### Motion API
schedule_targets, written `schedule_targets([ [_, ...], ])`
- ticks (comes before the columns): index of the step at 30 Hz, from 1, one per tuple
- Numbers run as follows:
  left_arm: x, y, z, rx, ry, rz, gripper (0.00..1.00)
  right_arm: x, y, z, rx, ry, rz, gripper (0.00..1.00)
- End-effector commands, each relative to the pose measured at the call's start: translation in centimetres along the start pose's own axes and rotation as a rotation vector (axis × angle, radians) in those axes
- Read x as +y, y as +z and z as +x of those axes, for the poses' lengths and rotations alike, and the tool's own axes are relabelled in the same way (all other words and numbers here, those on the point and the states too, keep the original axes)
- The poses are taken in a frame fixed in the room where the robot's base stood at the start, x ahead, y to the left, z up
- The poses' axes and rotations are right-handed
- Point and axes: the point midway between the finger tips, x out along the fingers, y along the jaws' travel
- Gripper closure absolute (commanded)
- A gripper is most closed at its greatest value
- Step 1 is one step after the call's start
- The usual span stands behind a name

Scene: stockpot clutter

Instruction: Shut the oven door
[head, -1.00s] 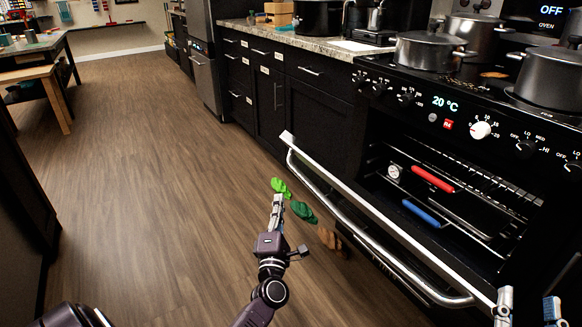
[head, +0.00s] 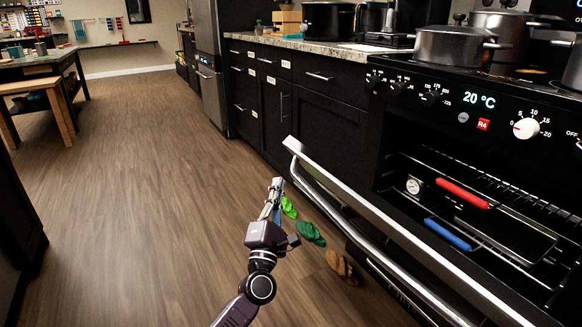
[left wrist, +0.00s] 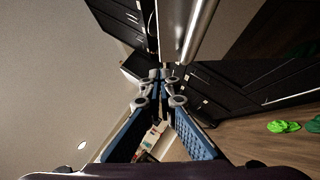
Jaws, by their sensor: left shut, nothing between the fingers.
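The oven door (head: 402,229) hangs partly open, tilted outward in front of the lit cavity. Its long silver handle (head: 352,233) runs along the outer side. My left gripper (head: 277,186) is shut and empty, over the floor just left of the door's far end; a gap shows between it and the handle in the head view. In the left wrist view the closed fingertips (left wrist: 166,72) are at the centre, with a silver bar of the door or handle (left wrist: 198,30) close beyond them. My right gripper is not in view.
Inside the oven are a rack (head: 485,184), a red grip (head: 462,194), a blue grip (head: 448,234) and a dial thermometer (head: 413,186). Bright green (head: 289,207), dark green (head: 310,234) and brown (head: 340,266) shoe-like items lie on the floor. Pots (head: 450,46) stand on the stove.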

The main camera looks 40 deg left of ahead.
Motion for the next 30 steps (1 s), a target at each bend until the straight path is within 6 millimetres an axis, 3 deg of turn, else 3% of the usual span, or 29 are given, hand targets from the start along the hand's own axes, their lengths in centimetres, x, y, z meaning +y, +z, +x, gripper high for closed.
schedule_targets([
  [6,0.0,0.0,4.2,-0.001,0.002,0.000,1.00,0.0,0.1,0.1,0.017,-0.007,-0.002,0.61],
  [12,0.0,2.0,6.2,0.001,0.000,-0.003,1.00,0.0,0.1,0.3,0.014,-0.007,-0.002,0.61],
  [30,-0.1,2.8,7.0,0.001,-0.002,0.001,1.00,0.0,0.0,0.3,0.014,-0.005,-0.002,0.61],
])
